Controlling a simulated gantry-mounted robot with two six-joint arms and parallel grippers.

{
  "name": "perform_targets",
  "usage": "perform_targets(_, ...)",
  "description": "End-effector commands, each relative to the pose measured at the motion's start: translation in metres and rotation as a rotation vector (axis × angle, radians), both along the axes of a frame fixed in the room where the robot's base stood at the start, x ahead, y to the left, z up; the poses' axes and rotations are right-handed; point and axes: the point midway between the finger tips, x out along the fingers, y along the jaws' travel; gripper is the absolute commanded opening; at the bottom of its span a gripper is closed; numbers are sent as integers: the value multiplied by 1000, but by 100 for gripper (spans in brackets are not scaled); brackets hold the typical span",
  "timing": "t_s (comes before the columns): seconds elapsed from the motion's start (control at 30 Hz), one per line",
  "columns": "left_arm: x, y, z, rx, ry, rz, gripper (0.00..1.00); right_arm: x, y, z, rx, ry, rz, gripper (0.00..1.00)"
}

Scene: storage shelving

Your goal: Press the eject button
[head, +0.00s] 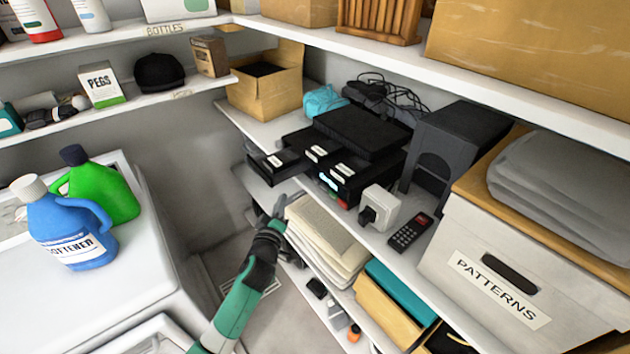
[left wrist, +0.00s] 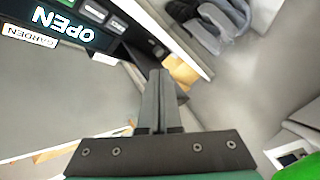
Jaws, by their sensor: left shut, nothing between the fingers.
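Black video decks are stacked on the middle shelf in the head view. The lower one (head: 345,185) has a small lit display and white labels on its front. In the left wrist view a black front (left wrist: 100,40) shows a lit "OPEN" readout and a white label reading "GARDEN". Small grey buttons (left wrist: 118,24) sit beside the readout; I cannot read which is eject. My left gripper (head: 281,204) is shut and empty, below and in front of the decks. Its fingers in the left wrist view (left wrist: 160,75) appear apart from the deck front. My right gripper is not in view.
A white plug adapter (head: 380,207) and a dark remote (head: 411,231) lie right of the decks. A washing machine with blue (head: 65,225) and green (head: 105,190) bottles stands left. Open floor lies between.

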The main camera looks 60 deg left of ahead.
Motion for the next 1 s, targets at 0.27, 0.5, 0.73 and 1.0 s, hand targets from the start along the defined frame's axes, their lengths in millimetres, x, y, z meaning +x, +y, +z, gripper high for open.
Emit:
perform_targets(0.27, 32, 2, -2, 1, -1, -1, 0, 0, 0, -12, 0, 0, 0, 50)
perform_targets(0.5, 66, 5, -6, 2, -3, -2, 0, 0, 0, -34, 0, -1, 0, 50)
perform_targets(0.73, 83, 7, -2, 1, -1, -1, 0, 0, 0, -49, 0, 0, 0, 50)
perform_targets(1.0, 86, 7, 1, 1, -1, -1, 0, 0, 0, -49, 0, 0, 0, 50)
